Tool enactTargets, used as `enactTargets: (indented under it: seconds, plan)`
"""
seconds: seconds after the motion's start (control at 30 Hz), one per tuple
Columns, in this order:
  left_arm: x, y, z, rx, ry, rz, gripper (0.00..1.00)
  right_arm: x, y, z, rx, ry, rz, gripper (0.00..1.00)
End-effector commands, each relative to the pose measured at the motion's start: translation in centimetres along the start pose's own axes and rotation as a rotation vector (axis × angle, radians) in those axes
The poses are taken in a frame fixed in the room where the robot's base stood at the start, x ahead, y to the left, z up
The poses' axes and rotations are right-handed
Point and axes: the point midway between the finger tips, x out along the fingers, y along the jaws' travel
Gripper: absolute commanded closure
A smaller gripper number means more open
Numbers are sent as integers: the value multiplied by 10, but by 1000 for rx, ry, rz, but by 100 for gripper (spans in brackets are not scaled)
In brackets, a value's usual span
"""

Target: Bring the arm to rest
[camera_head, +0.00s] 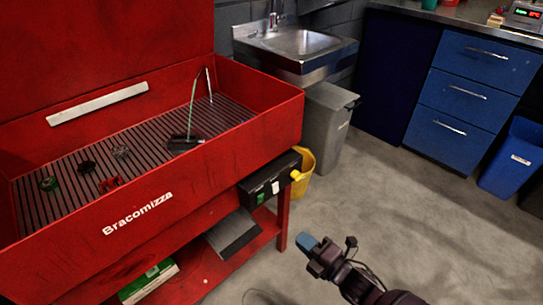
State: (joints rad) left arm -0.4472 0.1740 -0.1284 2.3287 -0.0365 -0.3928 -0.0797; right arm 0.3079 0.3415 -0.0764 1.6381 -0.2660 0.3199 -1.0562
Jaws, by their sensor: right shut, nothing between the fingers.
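My right arm comes in from the bottom right of the head view. Its gripper (306,243) is shut with nothing in it, and its blue fingertips point up and left. It is over the grey floor, just right of a leg of the red parts washer (252,134), and appears apart from it. My left gripper is out of view.
The washer's slatted tray holds a brush-like tool (186,143) and several small parts. A black box (268,178) hangs on its front. A yellow bucket (303,162), a grey bin (325,118), a sink (298,42) and blue drawers (463,92) stand behind.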

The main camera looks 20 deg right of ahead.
Motion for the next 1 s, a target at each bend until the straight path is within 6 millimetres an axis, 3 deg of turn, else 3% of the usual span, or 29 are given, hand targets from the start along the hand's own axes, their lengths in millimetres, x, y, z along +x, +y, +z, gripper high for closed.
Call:
enactTargets:
  seconds: [0.17,0.37,0.43,0.5,1.0]
  plan:
    - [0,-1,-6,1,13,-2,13,-2,3,0,11,-5,-2,100]
    - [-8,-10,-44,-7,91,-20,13,-29,36,-2,185,-73,-38,100]
    - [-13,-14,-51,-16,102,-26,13,-47,51,-5,293,-117,-61,100]
    - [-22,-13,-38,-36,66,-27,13,-66,65,-8,413,-165,-85,100]
    - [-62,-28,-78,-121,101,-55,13,-221,133,-54,1257,-573,-214,100]
